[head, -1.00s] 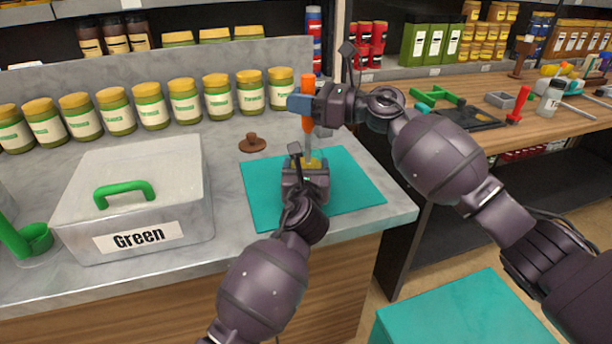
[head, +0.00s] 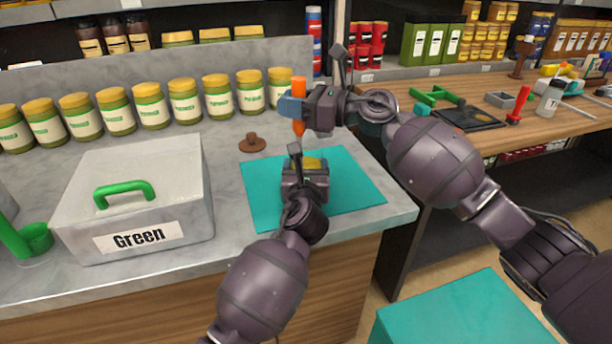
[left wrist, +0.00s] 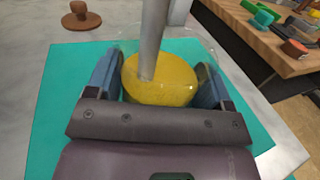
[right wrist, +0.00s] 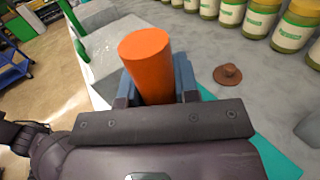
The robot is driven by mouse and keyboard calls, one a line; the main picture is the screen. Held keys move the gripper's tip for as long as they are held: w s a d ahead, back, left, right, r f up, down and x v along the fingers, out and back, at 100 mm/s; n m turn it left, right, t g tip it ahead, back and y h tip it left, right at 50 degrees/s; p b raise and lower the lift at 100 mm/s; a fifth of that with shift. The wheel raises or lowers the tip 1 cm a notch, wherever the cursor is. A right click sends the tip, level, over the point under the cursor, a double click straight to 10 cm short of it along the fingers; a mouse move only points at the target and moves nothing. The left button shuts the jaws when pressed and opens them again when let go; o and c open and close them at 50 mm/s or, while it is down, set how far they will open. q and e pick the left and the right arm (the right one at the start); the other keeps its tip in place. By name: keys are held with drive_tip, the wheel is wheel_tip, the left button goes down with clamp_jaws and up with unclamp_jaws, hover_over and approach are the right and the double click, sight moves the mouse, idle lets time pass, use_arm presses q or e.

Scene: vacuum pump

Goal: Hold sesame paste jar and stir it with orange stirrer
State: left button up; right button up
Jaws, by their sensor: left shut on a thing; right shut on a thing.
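The sesame paste jar stands on the teal mat (head: 350,185). Its yellow paste (head: 316,164) shows at the top in the head view, and also in the left wrist view (left wrist: 165,88); the jar wall looks clear. My left gripper (head: 305,172) is shut on the jar from the near side. My right gripper (head: 297,108) is shut on the handle of the orange stirrer (head: 299,86), upright above the jar. The orange handle fills the middle of the right wrist view (right wrist: 148,60). The stirrer's grey shaft (left wrist: 152,35) reaches down to the paste; its lower end is hidden.
A metal box labelled Green (head: 190,190) stands at the left. Several yellow-lidded jars (head: 150,105) line the back wall. A wooden table (head: 540,125) with tools is at the right.

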drive_tip(key=shift+s+d, duration=0.1)
drive_tip(key=shift+d, duration=0.05)
drive_tip(key=shift+v, duration=0.85)
drive_tip(key=shift+s, duration=0.1)
drive_tip(key=shift+w+d, duration=0.2)
drive_tip(key=shift+w, duration=0.25)
drive_tip(key=shift+w+d, duration=0.2)
drive_tip(key=shift+w, duration=0.25)
drive_tip(key=shift+x, duration=1.05)
